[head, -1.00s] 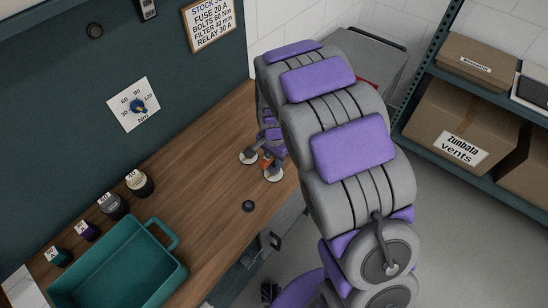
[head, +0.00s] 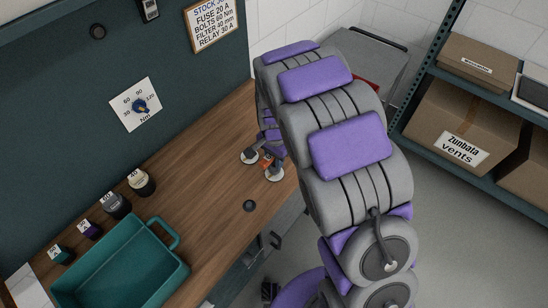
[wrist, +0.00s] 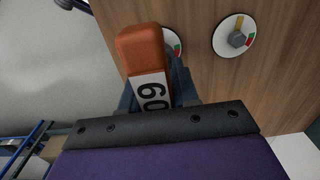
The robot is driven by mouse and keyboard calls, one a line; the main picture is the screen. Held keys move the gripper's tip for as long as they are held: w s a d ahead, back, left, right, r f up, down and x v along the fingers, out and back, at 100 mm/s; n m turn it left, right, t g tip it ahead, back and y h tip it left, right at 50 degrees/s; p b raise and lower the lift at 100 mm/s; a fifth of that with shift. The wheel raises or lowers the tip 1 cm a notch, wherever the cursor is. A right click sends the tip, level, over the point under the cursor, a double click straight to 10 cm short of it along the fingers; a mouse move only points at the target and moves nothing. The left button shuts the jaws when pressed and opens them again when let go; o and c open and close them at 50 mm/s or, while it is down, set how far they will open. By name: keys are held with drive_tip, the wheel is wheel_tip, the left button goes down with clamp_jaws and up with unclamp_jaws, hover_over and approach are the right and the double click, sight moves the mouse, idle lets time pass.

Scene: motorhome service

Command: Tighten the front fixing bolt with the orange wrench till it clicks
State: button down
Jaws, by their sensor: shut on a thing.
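My gripper (wrist: 152,92) is shut on the orange wrench (wrist: 142,48), whose white label reads 60. A bit of orange also shows between my arm and the bench in the head view (head: 266,161). In the wrist view, a grey bolt (wrist: 237,39) sits on a white disc with red, green and yellow marks, right of the wrench and apart from it. A second white disc (wrist: 174,43) is mostly hidden by the wrench. Its bolt is hidden, so I cannot tell whether the wrench is seated on it. Two white discs (head: 250,156) (head: 274,174) also show on the bench in the head view.
The wooden bench (head: 215,165) carries a teal tray (head: 165,228) and several small labelled containers (head: 141,183). A wall dial (head: 136,104) is marked in Nm. A sign (head: 211,23) reads "BOLTS 60 Nm". Shelves with boxes (head: 450,128) stand right, beyond open floor.

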drive_tip(key=shift+f, duration=0.3)
drive_tip(key=shift+f, duration=0.35)
drive_tip(key=shift+f, duration=0.35)
drive_tip(key=m+p, duration=0.2)
drive_tip(key=m, duration=0.1)
drive_tip(key=shift+r, duration=0.1)
drive_tip(key=shift+m+p, duration=0.55)
drive_tip(key=shift+m, duration=0.45)
